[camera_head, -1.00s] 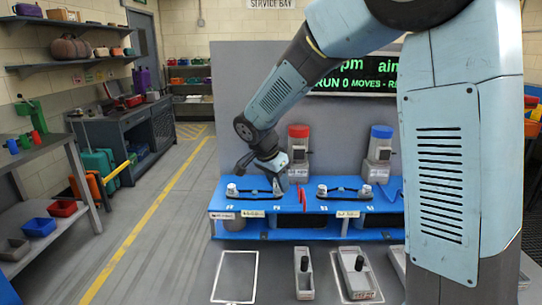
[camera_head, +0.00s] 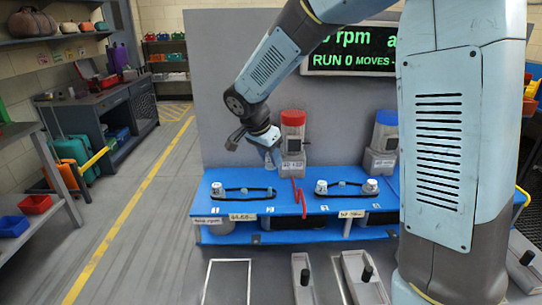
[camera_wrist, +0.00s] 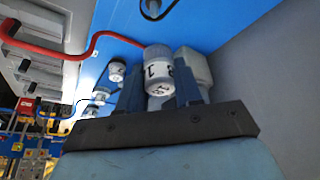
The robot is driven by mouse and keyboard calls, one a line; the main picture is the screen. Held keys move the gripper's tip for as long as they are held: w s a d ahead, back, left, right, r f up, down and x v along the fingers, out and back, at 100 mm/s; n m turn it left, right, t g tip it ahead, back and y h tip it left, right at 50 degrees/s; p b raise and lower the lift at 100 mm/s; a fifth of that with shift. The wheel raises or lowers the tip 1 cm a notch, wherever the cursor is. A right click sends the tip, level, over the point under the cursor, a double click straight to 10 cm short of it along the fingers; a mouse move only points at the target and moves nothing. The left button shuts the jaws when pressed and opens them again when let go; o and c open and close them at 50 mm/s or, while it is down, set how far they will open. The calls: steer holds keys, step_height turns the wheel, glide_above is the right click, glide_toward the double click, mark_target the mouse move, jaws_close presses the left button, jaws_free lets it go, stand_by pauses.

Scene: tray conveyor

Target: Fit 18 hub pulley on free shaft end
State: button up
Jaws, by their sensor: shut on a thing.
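My gripper (camera_wrist: 158,88) is shut on a white pulley (camera_wrist: 157,70) with black digits, of which a 1 and part of others show in the wrist view. The pulley sits between the two blue-grey fingers. White pulleys stand on the bench top at the left belt (camera_head: 217,188) and the right belt (camera_head: 321,187). I cannot tell which shaft end is free.
The red-topped unit (camera_head: 293,135) and the blue-topped unit (camera_head: 382,140) stand behind the bench against the grey panel. Grey lever boxes (camera_head: 362,280) stand in front.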

mark_target(266, 167)
steer(key=shift+a+f, duration=0.1)
steer(key=shift+a, duration=0.15)
steer(key=shift+s+f, duration=0.1)
steer(key=shift+f, duration=2.7)
steer(key=shift+f, duration=2.15)
steer(key=o, duration=1.1)
steer(key=v, duration=1.3)
steer(key=shift+s+a+r, duration=0.1)
steer(key=shift+a+r, duration=0.1)
steer(key=shift+r, duration=0.05)
